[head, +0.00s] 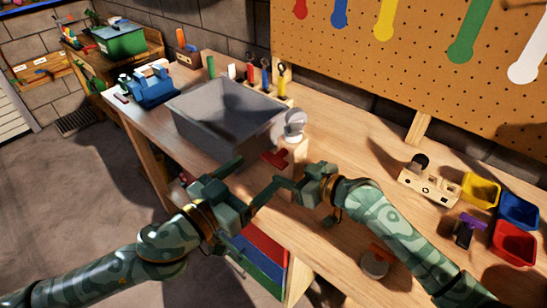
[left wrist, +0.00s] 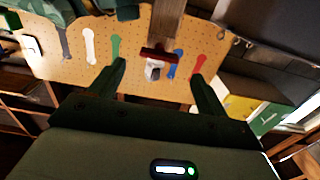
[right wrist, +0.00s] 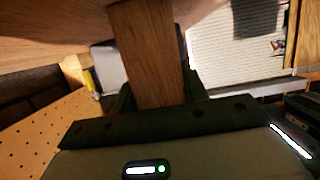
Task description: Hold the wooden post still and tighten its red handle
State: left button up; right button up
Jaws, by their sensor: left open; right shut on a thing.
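The wooden post (head: 299,154) stands upright near the bench's front edge, with a pale grey rounded piece at its top. Its red handle (head: 275,160) sticks out of the side facing my left gripper. My right gripper (head: 301,180) is shut on the post low down; in the right wrist view the post (right wrist: 147,50) runs between the fingers. My left gripper (head: 250,176) is open and empty, in front of the handle. In the left wrist view the red handle (left wrist: 158,53) lies between the open fingertips, apart from both, with the post (left wrist: 167,20) behind it.
A grey bin (head: 190,125) stands behind and left of the post. Several coloured tools (head: 266,75) stand behind it. At the right are a wooden block (head: 428,186), yellow (head: 481,190), blue (head: 518,211) and red (head: 514,244) trays, and a purple-topped item (head: 466,229). A round orange-topped item (head: 375,262) sits nearer.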

aim_at(270, 162)
pick_arm(q)
jog(key=x, duration=0.7)
jog(key=shift+s, duration=0.1)
jog(key=c, duration=1)
